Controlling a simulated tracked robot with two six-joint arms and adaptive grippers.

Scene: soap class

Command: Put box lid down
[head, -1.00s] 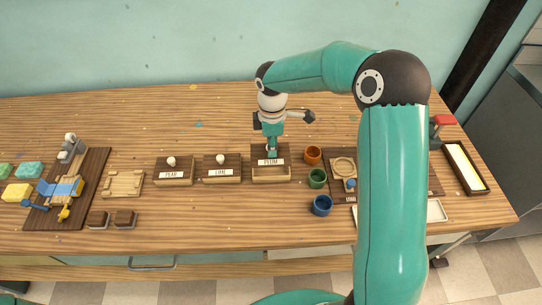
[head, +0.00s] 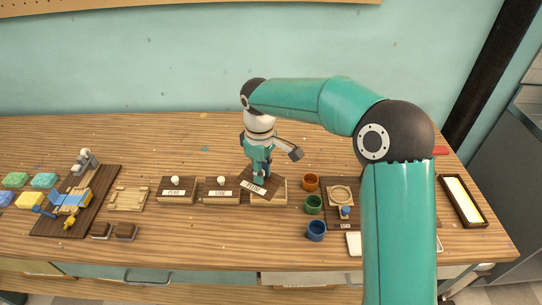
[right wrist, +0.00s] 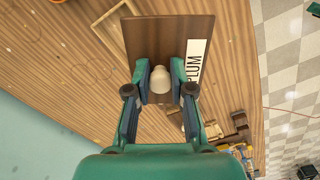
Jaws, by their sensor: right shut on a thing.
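The dark brown box lid (head: 262,180) bears a white PLUM label and is turned at an angle in the head view. My right gripper (head: 261,173) is shut on its white knob. In the right wrist view the knob (right wrist: 160,79) sits between the fingertips, with the lid (right wrist: 150,40) beyond. The light wooden box (head: 274,195) lies under and to the right of the lid, partly uncovered. Its rim (right wrist: 107,27) shows beside the lid in the right wrist view. The lid overlaps the box's left side; its exact height is unclear. My left gripper is not in view.
The closed LIME box (head: 221,191) stands close on the left, beside the PEAR box (head: 175,190). Orange (head: 310,182), green (head: 314,204) and blue (head: 316,230) cups stand to the right. The table behind the boxes is clear.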

